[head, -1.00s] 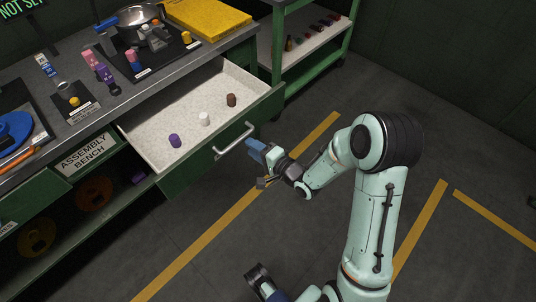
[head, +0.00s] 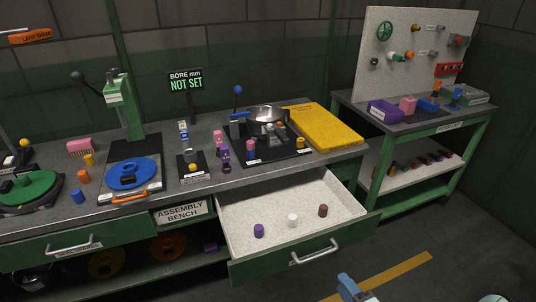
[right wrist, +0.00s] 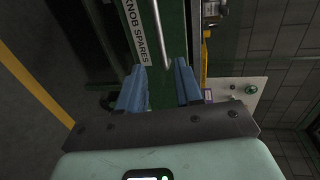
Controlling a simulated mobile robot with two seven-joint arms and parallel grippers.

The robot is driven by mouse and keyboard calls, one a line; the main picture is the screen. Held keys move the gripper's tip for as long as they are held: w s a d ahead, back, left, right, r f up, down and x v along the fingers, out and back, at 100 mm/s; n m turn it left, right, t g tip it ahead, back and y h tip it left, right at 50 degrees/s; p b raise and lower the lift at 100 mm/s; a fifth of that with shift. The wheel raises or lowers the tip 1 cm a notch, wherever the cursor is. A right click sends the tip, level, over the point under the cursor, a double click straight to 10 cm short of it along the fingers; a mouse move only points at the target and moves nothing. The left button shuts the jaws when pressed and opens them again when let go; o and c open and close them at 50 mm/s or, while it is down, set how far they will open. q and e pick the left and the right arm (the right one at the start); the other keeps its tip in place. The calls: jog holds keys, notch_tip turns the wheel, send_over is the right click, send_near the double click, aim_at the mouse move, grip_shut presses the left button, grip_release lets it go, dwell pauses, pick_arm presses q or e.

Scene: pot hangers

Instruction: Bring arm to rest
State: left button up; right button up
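My right gripper (right wrist: 159,84) shows two blue fingers standing apart in the right wrist view, with nothing held between them. In the head view only a small part of my right gripper (head: 348,288) shows at the bottom edge, in front of the open drawer. The drawer (head: 270,244) is pulled out, and its silver handle (head: 314,252) is free of the gripper. The handle bar (right wrist: 161,35) also shows beyond the fingers in the right wrist view. My left gripper is out of view.
A purple knob (head: 259,230), a white knob (head: 293,220) and a brown knob (head: 323,210) stand in the drawer. The bench (head: 215,135) holds several tools and a yellow case (head: 322,127). A green side table (head: 440,130) stands at right.

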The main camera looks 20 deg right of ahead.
jog(key=s+a+f+n+g+p, duration=0.5)
jog(key=a+f+g+p, duration=0.35)
jog(key=f, duration=0.35)
pick_arm(q)
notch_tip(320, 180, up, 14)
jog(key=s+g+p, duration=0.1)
jog(key=p, duration=0.5)
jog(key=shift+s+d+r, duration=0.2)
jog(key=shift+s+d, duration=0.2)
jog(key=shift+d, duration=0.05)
pick_arm(e)
jog(key=s+a+f+n+g+y, duration=0.1)
jog(key=s+a+n+g, duration=0.3)
jog(key=s, duration=0.3)
jog(key=s+a+f+n+g+y, duration=0.1)
jog(key=s+a+f+n+g, duration=0.1)
jog(key=s+a+n+g, duration=0.2)
jog(key=s+a, duration=0.3)
jog(key=s, duration=0.1)
jog(key=shift+f, duration=0.3)
